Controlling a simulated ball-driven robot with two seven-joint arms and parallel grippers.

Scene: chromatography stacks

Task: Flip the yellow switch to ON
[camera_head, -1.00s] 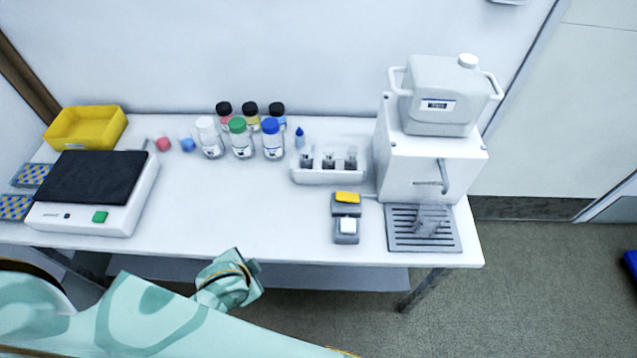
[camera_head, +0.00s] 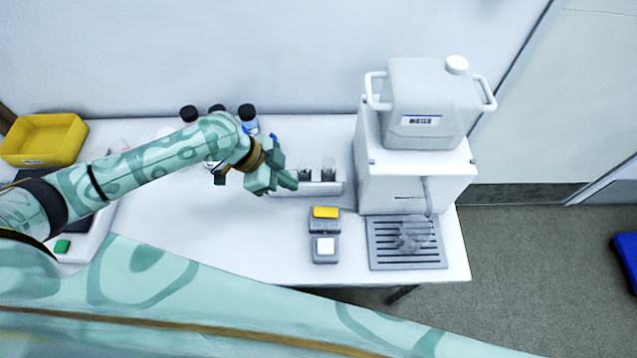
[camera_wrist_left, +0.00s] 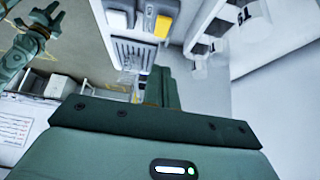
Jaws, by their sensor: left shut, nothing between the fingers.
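The yellow switch (camera_head: 325,212) is a yellow rocker on a small grey base on the table, left of the white machine. It also shows at the top of the left wrist view (camera_wrist_left: 162,26). Its ON or OFF side cannot be read. My left gripper (camera_head: 291,183) is shut and empty, above the table, left of and a little behind the yellow switch, apart from it. Its closed fingers show in the left wrist view (camera_wrist_left: 160,86). A teal arm end at the upper left of the wrist view seems to be my right one; its jaws are unclear.
A white switch (camera_head: 324,247) sits just in front of the yellow one. The white machine (camera_head: 417,180) and its drip grate (camera_head: 376,254) stand to the right. A vial rack (camera_head: 335,188) is behind. Black-capped bottles (camera_head: 248,118) and a yellow bin (camera_head: 72,135) are further left.

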